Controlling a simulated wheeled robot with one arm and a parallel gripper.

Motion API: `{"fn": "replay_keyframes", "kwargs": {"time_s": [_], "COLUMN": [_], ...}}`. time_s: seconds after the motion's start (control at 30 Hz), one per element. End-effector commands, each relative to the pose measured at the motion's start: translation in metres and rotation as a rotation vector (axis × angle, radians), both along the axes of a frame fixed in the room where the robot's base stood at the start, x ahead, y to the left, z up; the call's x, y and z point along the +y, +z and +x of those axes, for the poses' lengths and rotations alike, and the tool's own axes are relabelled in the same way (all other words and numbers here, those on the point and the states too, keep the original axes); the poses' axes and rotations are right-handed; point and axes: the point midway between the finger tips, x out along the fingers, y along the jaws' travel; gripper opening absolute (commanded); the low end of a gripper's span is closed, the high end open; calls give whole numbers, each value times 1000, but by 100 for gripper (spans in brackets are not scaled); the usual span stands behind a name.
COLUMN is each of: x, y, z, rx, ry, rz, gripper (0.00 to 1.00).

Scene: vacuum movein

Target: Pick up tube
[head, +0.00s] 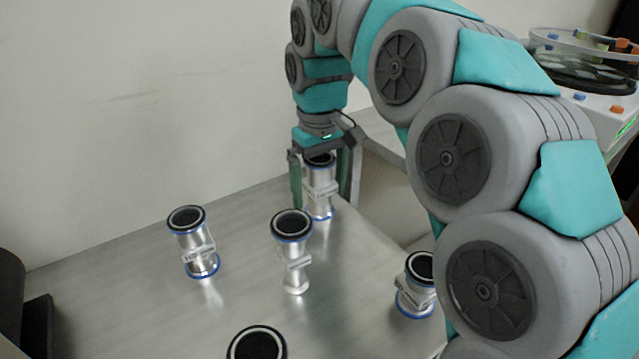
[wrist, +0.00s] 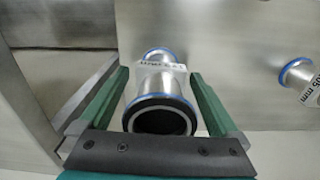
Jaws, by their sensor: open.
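Several metal tubes with black-topped flanges stand upright on a metal table (head: 120,290). One tube (head: 320,190) stands at the back, near the table's far edge. My gripper (head: 324,200) points down over this tube, with one finger on each side of it. In the wrist view the same tube (wrist: 162,112) stands between the two green fingers of my gripper (wrist: 162,85), with visible gaps on both sides. The tube has a blue ring and a white label. The gripper is open.
Other tubes stand at the left (head: 194,242), in the middle (head: 292,250), at the right (head: 417,285) and at the front (head: 257,344). A wall is behind the table. A white device (head: 590,90) stands at the upper right.

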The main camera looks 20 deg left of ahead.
Motion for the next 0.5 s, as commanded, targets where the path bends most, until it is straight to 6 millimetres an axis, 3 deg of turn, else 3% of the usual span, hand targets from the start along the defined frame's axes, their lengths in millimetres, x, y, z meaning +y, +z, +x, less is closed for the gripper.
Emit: {"fn": "replay_keyframes", "kwargs": {"time_s": [0.27, 0.5], "x": [0, 0], "y": [-4, -4], "z": [0, 0], "rx": [-2, -2], "ry": [0, 0], "rz": [2, 2], "gripper": [98, 72]}}
